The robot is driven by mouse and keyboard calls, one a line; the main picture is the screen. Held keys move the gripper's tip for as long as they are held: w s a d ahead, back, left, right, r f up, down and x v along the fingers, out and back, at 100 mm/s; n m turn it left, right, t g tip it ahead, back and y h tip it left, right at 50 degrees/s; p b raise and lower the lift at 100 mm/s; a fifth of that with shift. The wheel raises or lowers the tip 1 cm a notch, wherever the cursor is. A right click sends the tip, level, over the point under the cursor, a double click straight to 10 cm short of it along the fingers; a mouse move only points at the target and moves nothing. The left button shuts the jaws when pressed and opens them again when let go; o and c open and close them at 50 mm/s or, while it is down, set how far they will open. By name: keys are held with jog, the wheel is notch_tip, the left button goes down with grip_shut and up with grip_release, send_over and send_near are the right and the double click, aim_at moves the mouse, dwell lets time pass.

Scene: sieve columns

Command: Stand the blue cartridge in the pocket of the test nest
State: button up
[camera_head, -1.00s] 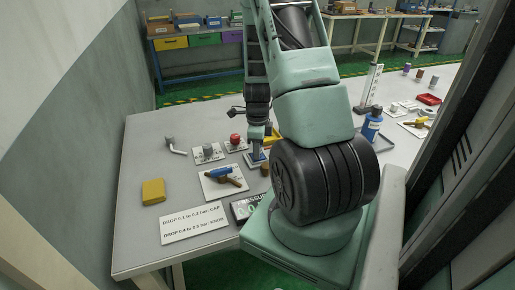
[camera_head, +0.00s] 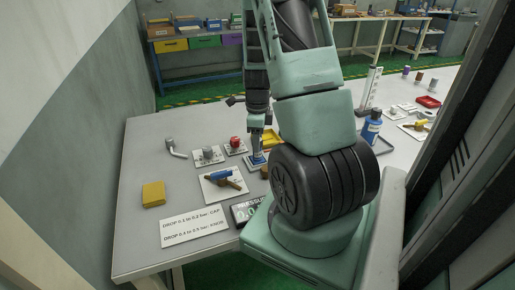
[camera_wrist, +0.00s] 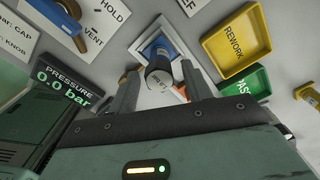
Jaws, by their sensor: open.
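The test nest (camera_wrist: 181,43) is a pale plate with a blue square, ahead of my gripper in the wrist view. The blue cartridge (camera_wrist: 159,79) shows as a short cylinder with a dark side and a pale, marked end towards the camera. It stands at the blue square, apparently in the pocket; its foot is hidden. My gripper (camera_wrist: 160,88) is open, with one finger on each side of the cartridge; I cannot tell whether they touch it. In the head view my gripper (camera_head: 256,150) is just above the nest (camera_head: 256,159).
A HOLD/VENT plate with a blue valve (camera_head: 223,175) lies in front of the nest. The pressure display (camera_wrist: 62,83) reads 0.0 bar. The yellow REWORK tray (camera_wrist: 235,40) and green PASS tray (camera_wrist: 243,86) are at the right. A yellow block (camera_head: 153,194) lies on the table's left.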

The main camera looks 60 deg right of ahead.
notch_tip(320, 180, up, 7)
jog(key=shift+r+p, duration=0.1)
jog(key=shift+p, duration=0.2)
jog(key=w+a+r+n, duration=0.2)
jog(key=a+n, duration=0.4)
jog(key=a, duration=0.3)
jog(key=w+a+r+n+y, duration=0.1)
jog(key=w+a+n, duration=0.1)
jog(key=a+n, duration=0.65)
jog(key=w+a+r+n, duration=0.2)
jog(key=a+n, duration=0.3)
jog(key=a, duration=0.6)
jog(key=s+a+r+n, duration=0.2)
jog(key=s+a+n, duration=1.2)
jog(key=a+n, duration=0.3)
jog(key=n, duration=0.3)
jog(key=shift+s+a+r, duration=0.2)
jog(key=shift+s+a, duration=0.05)
jog(key=shift+a, duration=0.15)
